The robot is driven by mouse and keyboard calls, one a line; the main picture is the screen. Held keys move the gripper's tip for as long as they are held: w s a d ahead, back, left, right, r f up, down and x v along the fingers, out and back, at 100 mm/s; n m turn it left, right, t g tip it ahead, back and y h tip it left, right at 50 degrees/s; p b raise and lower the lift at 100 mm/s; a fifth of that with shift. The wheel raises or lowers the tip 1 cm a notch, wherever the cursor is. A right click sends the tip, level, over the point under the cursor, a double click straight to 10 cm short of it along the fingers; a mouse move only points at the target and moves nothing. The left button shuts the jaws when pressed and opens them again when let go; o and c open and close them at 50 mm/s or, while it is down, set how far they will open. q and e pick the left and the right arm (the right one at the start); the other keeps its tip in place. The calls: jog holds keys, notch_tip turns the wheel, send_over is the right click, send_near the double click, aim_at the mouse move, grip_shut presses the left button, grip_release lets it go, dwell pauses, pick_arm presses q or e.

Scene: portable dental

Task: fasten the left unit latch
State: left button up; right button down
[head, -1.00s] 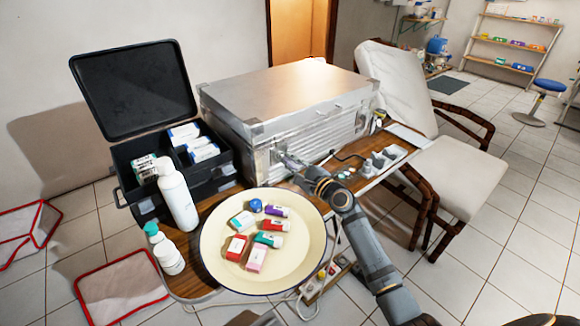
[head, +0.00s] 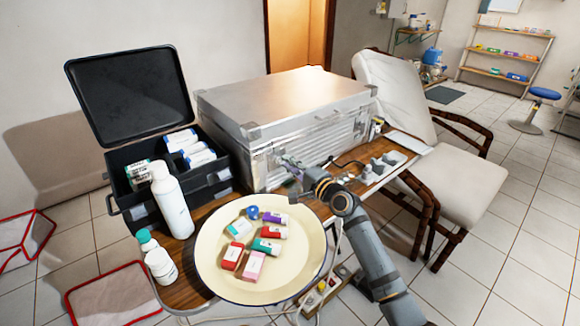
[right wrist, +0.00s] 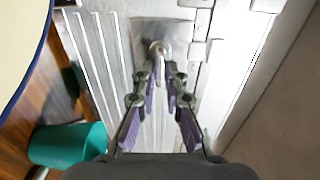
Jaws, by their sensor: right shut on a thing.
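The silver metal unit (head: 290,97) is a ribbed case with its lid down, standing on the wooden table. Its left latch (right wrist: 157,47) is a small rounded metal piece on a plate on the front face, seen in the right wrist view. My right gripper (right wrist: 160,72) has its purple-padded fingers closed together around this piece. In the head view the right gripper (head: 287,162) reaches the front of the unit near its left end and covers most of the latch. I cannot tell whether the latch is fastened. My left gripper is out of view.
A cream plate (head: 217,277) with small coloured boxes lies in front of the unit. White bottles (head: 171,200) and an open black case (head: 125,205) stand at the left. Small devices (head: 372,170) sit right of my arm. A padded chair (head: 455,185) is beside the table.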

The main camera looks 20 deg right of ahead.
jog(key=shift+f, duration=0.1)
dwell(0.3)
jog(key=c, duration=1.4)
grip_release()
jog(key=v, duration=1.2)
